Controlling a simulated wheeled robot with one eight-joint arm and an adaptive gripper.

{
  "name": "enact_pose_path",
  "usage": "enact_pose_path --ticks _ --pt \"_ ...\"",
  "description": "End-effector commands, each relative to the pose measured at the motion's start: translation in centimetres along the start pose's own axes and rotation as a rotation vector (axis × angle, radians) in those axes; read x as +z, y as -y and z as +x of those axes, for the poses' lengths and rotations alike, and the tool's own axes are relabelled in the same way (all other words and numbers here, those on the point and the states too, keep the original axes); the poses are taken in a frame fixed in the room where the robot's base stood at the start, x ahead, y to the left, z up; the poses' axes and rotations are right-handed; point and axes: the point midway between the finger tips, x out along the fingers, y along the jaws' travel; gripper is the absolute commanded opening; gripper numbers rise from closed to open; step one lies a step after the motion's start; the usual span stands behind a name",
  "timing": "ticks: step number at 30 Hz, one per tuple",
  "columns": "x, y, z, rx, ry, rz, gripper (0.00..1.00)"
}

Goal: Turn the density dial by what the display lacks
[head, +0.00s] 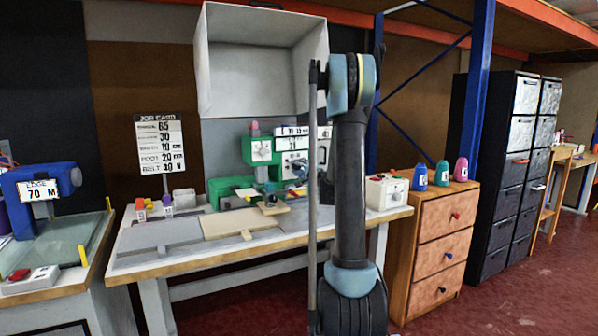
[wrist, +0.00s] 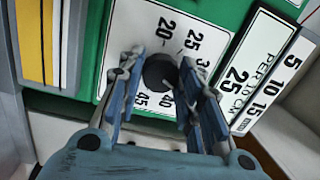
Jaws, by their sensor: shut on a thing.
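The density dial (wrist: 157,72) is a round black knob on a white plate printed with numbers such as 20, 25, 40 and 45. My gripper (wrist: 161,67) has its two fingers closed on opposite sides of the knob. I cannot make out which number the knob points to.
A job card (head: 160,144) stands behind the bench, listing values including 65, 30, 10, 20 and 40. A white control box (head: 386,191) sits at the bench's right end. Spools (head: 442,173) stand on a wooden drawer unit (head: 430,235). A blue machine (head: 38,200) shows 70 at left.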

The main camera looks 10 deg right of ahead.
Motion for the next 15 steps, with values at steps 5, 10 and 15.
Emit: enact_pose_path --ticks 5,10,15 --pt "0.11 -0.11 -0.14 0.002 0.001 -0.003 0.53" --pt "0.10 -0.06 -0.09 0.001 0.001 -0.002 0.53" --pt "0.08 -0.03 -0.39 0.001 0.001 -0.002 0.53"
